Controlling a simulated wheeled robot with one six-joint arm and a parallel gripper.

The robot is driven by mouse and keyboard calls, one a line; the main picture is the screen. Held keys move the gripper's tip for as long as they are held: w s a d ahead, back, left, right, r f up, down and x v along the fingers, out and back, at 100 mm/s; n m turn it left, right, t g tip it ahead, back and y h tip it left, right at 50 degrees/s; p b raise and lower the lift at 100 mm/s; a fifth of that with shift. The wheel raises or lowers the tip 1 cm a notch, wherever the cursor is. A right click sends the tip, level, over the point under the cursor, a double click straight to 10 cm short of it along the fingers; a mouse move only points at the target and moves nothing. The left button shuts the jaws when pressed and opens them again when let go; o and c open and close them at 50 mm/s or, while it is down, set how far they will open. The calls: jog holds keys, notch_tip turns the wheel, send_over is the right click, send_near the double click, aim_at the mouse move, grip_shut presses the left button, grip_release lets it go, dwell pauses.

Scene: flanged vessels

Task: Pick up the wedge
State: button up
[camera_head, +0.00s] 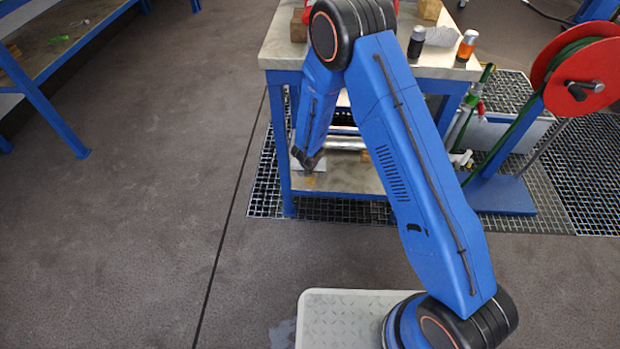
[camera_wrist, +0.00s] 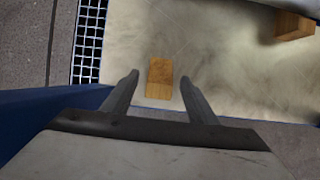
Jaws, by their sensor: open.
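The wedge (camera_wrist: 160,70) is a small light-brown wooden piece lying on the pale lower shelf (camera_wrist: 225,75) in the wrist view. My gripper (camera_wrist: 159,82) is open, with one finger on each side of the wedge in the picture. Neither finger visibly touches it, and the height gap is hard to judge. In the camera_head view my gripper (camera_head: 305,162) hangs down at the left end of the bench's lower shelf (camera_head: 340,181). There it mostly hides the wedge.
Another wooden block (camera_wrist: 293,26) lies at the right beside a pipe-like part. Metal pipes (camera_head: 345,138) lie on the shelf right of my gripper. The blue bench leg (camera_head: 288,195) stands close by. Bottles (camera_head: 467,45) stand on the bench top (camera_head: 448,66). A red hose reel (camera_head: 590,75) stands right.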

jog(key=shift+x, duration=0.75)
jog(key=c, duration=1.1)
